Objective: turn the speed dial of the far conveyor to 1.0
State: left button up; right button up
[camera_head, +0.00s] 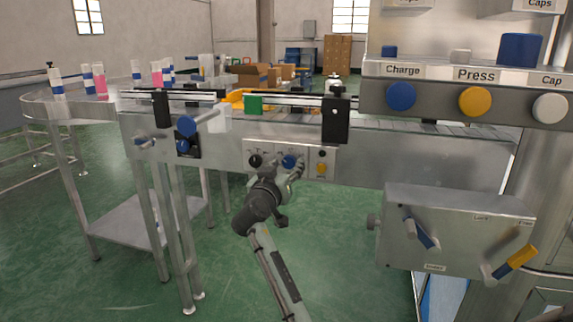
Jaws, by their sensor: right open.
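The far conveyor (370,155) runs across the middle, with a small control panel (311,174) on its front side. The panel carries a black knob (255,161), a blue knob (289,161) and a yellow button (321,169). The labels are too small to read, so I cannot tell which knob is the speed dial or its setting. My right gripper (282,174) is open just in front of the panel, by the blue knob, partly covering the panel's lower middle. I cannot tell whether it touches the knob. My left gripper is out of view.
At right, a panel has Charge, Press and Cap buttons (474,101); below it, a metal box (458,232) with levers sticks out. A blue handle (187,125) juts out at left. The green floor below is mostly clear.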

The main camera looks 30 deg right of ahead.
jog(key=shift+w+d, duration=0.2)
jog(key=shift+d, duration=0.05)
jog(key=c, duration=1.2)
jog(key=shift+o, duration=0.2)
